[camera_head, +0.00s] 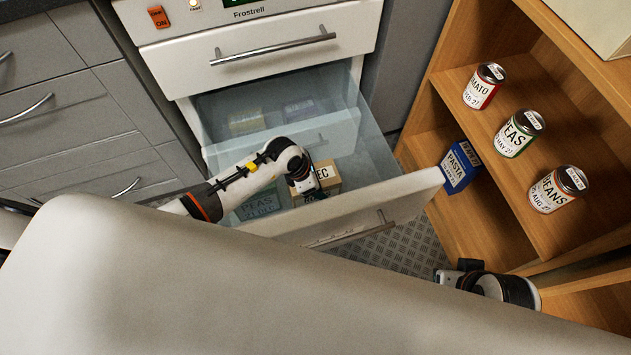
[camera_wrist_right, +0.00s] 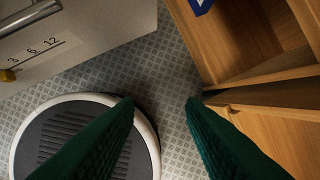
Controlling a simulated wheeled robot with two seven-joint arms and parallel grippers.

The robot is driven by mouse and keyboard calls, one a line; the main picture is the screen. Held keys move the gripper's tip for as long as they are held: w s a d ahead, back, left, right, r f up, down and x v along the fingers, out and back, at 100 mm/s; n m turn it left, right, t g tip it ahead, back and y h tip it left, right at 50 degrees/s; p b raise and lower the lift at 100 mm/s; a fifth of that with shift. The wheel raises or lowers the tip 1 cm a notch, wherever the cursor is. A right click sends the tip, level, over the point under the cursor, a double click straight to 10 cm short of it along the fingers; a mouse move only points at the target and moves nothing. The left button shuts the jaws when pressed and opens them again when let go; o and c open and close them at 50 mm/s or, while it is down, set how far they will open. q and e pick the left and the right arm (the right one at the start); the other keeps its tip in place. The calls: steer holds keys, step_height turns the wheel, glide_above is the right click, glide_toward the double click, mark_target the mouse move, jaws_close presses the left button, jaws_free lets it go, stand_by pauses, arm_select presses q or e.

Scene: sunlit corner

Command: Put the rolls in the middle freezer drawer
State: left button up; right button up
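The white Frostrell freezer (camera_head: 190,55) stands at the back. A white-fronted drawer (camera_head: 410,190) is pulled far out. Above and behind it, a translucent drawer (camera_head: 225,158) is partly out, with blurred packs inside. In the pulled-out drawer are a tan box (camera_head: 329,172) with a label ending in "EC" and a peas pack (camera_head: 258,207). No readable label says rolls; I cannot tell if the tan box is them. My left gripper (camera_head: 308,190) is down in this drawer against the tan box; its fingers are hidden. My right gripper (camera_wrist_right: 158,104) is open and empty, above the floor.
A wooden shelf unit (camera_head: 456,85) at right holds tomato (camera_head: 482,88), peas (camera_head: 519,134) and beans (camera_head: 557,190) cans and a blue pasta box (camera_head: 460,168). Grey cabinets (camera_head: 60,110) stand at left. A pale surface hides the foreground. Patterned floor (camera_head: 400,245) shows between drawer and shelves.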

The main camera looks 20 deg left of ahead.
arm_select(q)
steer(key=shift+f, duration=0.15)
steer(key=o, duration=1.2)
steer(key=shift+c, duration=0.2)
arm_select(e)
steer(key=shift+s+r, duration=0.1)
steer(key=shift+r, duration=0.1)
arm_select(q)
steer(key=shift+r, duration=0.3)
steer(key=p+v, duration=0.3)
steer(key=v, duration=0.7)
steer(key=shift+s+a+r, duration=0.15)
steer(key=shift+a+r, duration=0.05)
steer(key=shift+r, duration=0.05)
steer(key=shift+s+a+r, duration=0.15)
steer(key=shift+r, duration=0.3)
arm_select(e)
steer(key=s+x, duration=0.2)
steer(key=x, duration=1)
steer(key=shift+s+f+g, duration=0.15)
steer(key=shift+f+g, duration=0.25)
steer(key=shift+a, duration=0.1)
